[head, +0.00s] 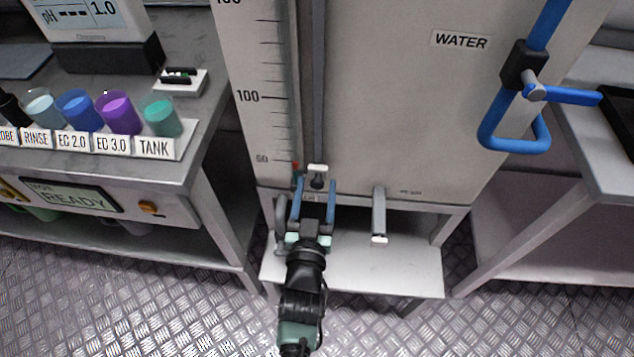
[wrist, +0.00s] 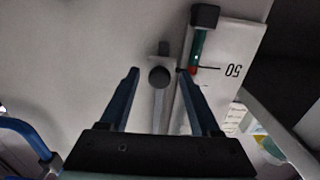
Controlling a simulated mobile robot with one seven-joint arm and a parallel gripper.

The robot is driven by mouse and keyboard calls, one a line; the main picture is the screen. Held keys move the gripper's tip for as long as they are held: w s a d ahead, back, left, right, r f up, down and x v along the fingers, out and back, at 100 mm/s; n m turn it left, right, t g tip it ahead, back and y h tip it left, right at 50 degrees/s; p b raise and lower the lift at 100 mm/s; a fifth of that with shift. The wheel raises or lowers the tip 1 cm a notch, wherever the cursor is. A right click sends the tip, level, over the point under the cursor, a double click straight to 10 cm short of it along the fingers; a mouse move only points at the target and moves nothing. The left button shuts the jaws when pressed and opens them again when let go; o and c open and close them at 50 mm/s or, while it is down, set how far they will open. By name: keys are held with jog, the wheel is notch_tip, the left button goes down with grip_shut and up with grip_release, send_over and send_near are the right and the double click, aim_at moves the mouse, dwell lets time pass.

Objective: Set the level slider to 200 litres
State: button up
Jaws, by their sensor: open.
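The level slider (head: 317,169) is a small pale block with a dark round knob, low on a grey vertical rail (head: 318,90) on the tank front. In the wrist view the slider's knob (wrist: 160,77) appears between my two fingertips. My gripper (head: 315,183) is open, its blue fingers just below the slider in the head view; contact cannot be told. The level scale (head: 248,97) left of the rail reads 50 and 100, with higher marks cut off. A red marker (head: 296,166) is near 50, beside the slider.
A gauge tube with a dark cap (wrist: 205,16) is close to one finger. Blue pipe (head: 515,125) is at right. A bench with labelled cups (head: 118,113) is at left.

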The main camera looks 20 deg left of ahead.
jog(key=shift+x, duration=0.85)
grip_shut()
jog(key=shift+d, duration=0.1)
jog(key=shift+d, duration=0.15)
dwell(0.7)
